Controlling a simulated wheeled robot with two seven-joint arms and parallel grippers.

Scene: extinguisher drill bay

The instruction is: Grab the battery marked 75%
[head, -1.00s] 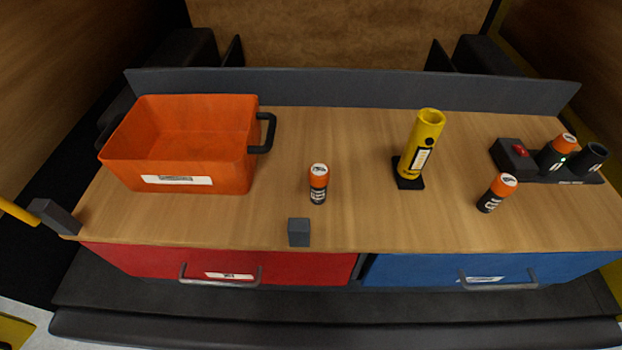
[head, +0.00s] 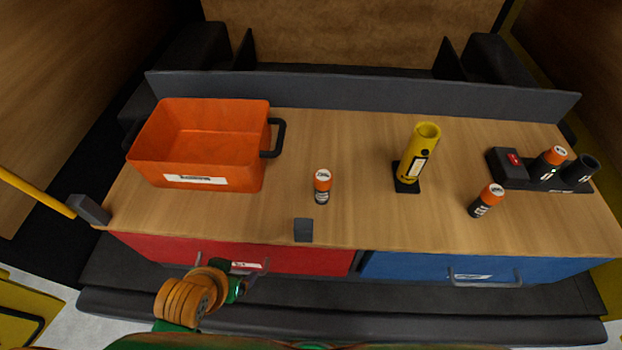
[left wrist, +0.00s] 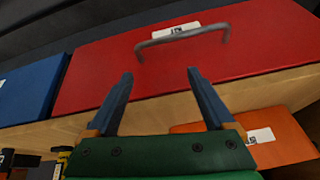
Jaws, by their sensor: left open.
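Three orange-capped dark batteries show in the head view. One battery (head: 322,186) stands upright mid-table. A second battery (head: 486,200) stands on the right. A third battery (head: 546,163) sits in a slot of the black charger (head: 517,183) at the far right. Their printed marks are too small to read, so I cannot tell which says 75%. My left gripper (head: 243,284) is in front of the red drawer, low and left of the batteries. In the left wrist view its fingers (left wrist: 160,73) are apart and empty, pointing toward the red drawer's handle (left wrist: 183,36). My right gripper is not visible.
An orange bin (head: 195,176) stands at the table's left. A yellow torch-like cylinder (head: 417,157) stands upright between the two loose batteries. A small grey block (head: 304,230) sits at the front edge. The red drawer (head: 310,261) and blue drawer (head: 420,268) look shut.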

